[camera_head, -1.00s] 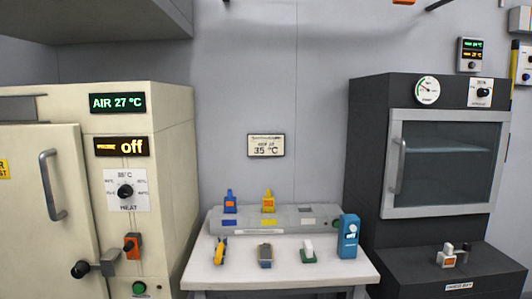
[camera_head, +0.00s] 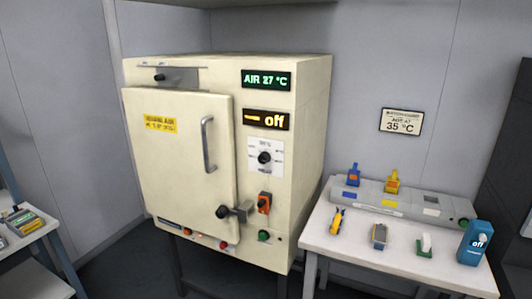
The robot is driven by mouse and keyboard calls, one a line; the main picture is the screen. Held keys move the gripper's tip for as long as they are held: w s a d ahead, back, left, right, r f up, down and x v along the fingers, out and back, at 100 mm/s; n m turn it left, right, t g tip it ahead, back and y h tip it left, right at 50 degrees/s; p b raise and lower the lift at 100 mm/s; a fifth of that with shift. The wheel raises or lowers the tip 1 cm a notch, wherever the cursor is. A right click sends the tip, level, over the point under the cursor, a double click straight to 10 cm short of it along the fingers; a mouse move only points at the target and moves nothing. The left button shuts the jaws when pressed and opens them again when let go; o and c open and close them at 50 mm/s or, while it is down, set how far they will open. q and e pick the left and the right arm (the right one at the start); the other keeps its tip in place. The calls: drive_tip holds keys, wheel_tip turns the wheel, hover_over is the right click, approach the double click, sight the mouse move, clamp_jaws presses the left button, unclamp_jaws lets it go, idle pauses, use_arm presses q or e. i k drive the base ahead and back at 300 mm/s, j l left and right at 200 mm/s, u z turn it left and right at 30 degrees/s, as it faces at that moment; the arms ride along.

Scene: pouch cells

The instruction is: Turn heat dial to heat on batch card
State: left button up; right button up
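The heat dial (camera_head: 264,157) is a small black knob on a white plate on the right part of the cream oven's (camera_head: 310,100) front. The small print around the dial is too fine to read. Above it, an amber display (camera_head: 266,120) reads "off" and a green display (camera_head: 266,80) reads "AIR 27 °C". The batch card (camera_head: 401,121) hangs on the wall to the right of the oven and shows 35 °C. Neither of my grippers is in view.
The oven door (camera_head: 180,150) is shut, with a handle and a latch (camera_head: 235,212). An orange switch (camera_head: 264,202) and a green button (camera_head: 263,236) sit below the dial. A white table (camera_head: 340,245) with several small tools stands right; another table stands far left.

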sight(264, 157)
drive_tip(key=i+j+z, duration=0.1)
drive_tip(key=z, duration=0.4)
drive_tip(key=j+z, duration=0.2)
drive_tip(key=z, duration=0.25)
drive_tip(key=i+j+z, duration=0.1)
drive_tip(key=j+z, duration=0.15)
drive_tip(key=j, duration=0.2)
drive_tip(key=j+z, duration=0.25)
drive_tip(key=j, duration=0.2)
drive_tip(key=j+z, duration=0.15)
drive_tip(key=j, duration=0.8)
